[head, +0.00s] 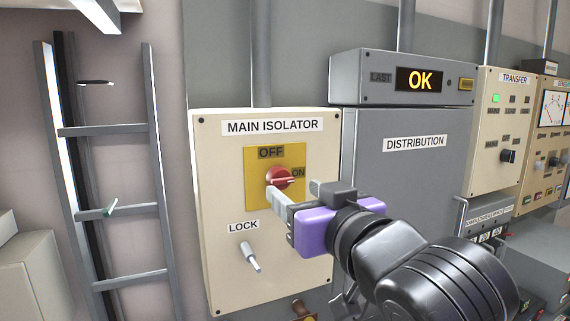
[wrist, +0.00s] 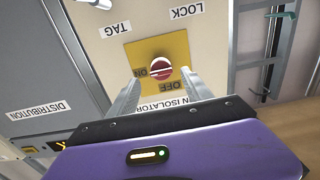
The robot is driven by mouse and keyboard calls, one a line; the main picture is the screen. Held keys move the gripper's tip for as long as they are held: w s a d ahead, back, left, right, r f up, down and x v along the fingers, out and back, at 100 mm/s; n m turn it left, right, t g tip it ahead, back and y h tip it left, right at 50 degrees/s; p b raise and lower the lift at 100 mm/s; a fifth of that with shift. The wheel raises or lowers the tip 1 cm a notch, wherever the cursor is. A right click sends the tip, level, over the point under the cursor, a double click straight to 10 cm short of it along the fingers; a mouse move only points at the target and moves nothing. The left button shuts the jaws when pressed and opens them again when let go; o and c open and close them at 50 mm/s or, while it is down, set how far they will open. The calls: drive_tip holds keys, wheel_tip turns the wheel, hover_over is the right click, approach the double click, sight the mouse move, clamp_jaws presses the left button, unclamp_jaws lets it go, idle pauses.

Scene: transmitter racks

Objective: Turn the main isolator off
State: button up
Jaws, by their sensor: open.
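The main isolator panel (head: 215,215) is cream, with a yellow plate (head: 258,160) marked OFF at the top and ON at the right. Its round red knob (head: 279,176) has a pale bar lying roughly level, toward ON. My gripper (head: 292,189) is open in front of the knob, one finger just below it and the other to its right. In the wrist view, which is upside down, the knob (wrist: 161,70) shows between the spread fingertips (wrist: 160,78). I cannot tell whether they touch it. A pale LOCK lever (head: 251,257) hangs below, tilted down.
The grey distribution cabinet (head: 380,170) stands to the right, with a box on top whose display (head: 420,80) reads OK. A transfer panel (head: 497,140) is farther right. A ladder (head: 108,205) leans against the wall at the left. Conduit (head: 260,60) rises above the isolator.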

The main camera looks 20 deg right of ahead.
sight(284, 183)
drive_tip(key=shift+a+r+p, duration=0.1)
drive_tip(key=shift+r+p, duration=0.2)
drive_tip(key=shift+p, duration=0.65)
drive_tip(key=shift+w+f, duration=0.15)
drive_tip(key=shift+w, duration=1.2)
drive_tip(key=shift+w+f, duration=0.1)
drive_tip(key=shift+w, duration=1.2)
clamp_jaws()
